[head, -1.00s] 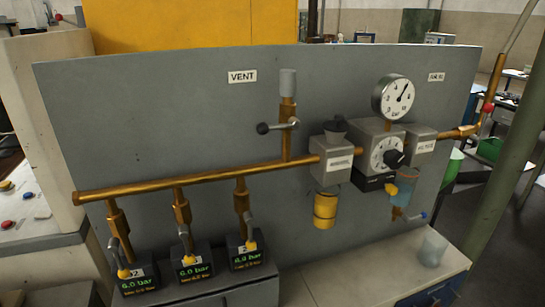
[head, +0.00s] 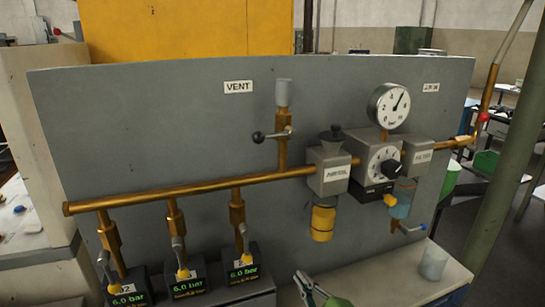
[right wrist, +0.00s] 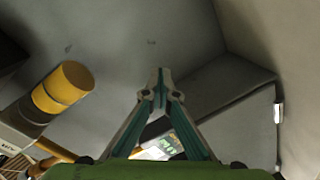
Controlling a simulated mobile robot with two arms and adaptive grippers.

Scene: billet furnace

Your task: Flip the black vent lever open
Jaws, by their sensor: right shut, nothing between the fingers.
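The vent lever (head: 258,137) has a round black knob on a short metal arm. It points left, roughly crosswise to the upright brass pipe (head: 283,152) below the VENT label (head: 238,87). My right gripper (head: 303,279) shows at the bottom edge in the head view, well below the lever and apart from it. In the right wrist view its fingertips (right wrist: 160,78) meet, with nothing between them. The lever does not show in the right wrist view. My left gripper is not in view.
The grey panel carries a long brass pipe (head: 170,193), a pressure gauge (head: 388,106), a regulator (head: 375,158) and a yellow bowl (head: 323,222). Several displays reading 6.0 bar stand at lower left. A clear cup (head: 433,263) stands on the bench at right. Space before the lever is free.

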